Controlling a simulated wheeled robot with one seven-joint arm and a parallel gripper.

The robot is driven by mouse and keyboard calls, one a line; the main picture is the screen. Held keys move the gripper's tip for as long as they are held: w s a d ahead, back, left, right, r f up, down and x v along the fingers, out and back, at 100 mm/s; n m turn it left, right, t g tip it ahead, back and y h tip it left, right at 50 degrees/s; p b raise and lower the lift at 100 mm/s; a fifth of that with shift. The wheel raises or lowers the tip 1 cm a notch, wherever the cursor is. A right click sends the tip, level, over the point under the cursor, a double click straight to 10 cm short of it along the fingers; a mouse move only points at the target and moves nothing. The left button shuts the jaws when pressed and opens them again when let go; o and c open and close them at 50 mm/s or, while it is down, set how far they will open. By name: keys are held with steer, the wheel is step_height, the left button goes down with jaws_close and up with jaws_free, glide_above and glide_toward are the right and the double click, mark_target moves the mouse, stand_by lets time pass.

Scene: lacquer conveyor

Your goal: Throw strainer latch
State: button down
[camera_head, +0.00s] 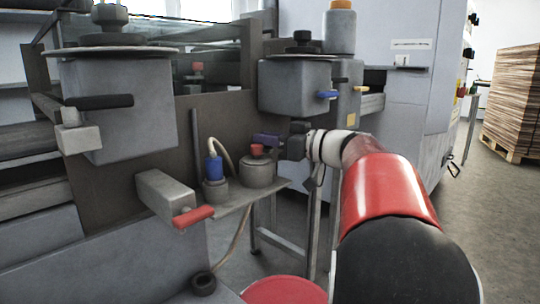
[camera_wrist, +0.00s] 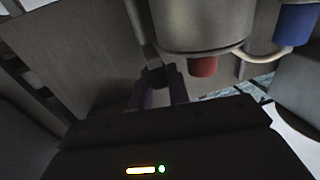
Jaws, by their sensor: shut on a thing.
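The strainer is a grey pot (camera_head: 258,173) with a red knob (camera_head: 257,150) on top, standing on the small shelf. In the wrist view the pot (camera_wrist: 200,22) hangs at the top, its red knob (camera_wrist: 202,67) pointing down. My gripper (camera_head: 258,139) reaches in from the right, its purple fingers just above and behind the red knob. In the wrist view my gripper (camera_wrist: 157,92) is shut on the dark end of the latch (camera_wrist: 156,76), a thin grey bar that runs up beside the pot. The latch is hidden in the head view.
A blue-capped fitting (camera_head: 214,168) with a pale hose stands left of the pot. A box with a red handle (camera_head: 193,216) juts out in front. A grey tank with a blue lever (camera_head: 327,95) is above my gripper. A red round lid (camera_head: 284,291) is low in front.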

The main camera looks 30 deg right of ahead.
steer(key=shift+a+m+t+h+b, duration=0.2)
steer(key=shift+m+t+h+b, duration=0.15)
steer(key=shift+h+b, duration=0.25)
steer(key=c, duration=1.4)
jaws_free()
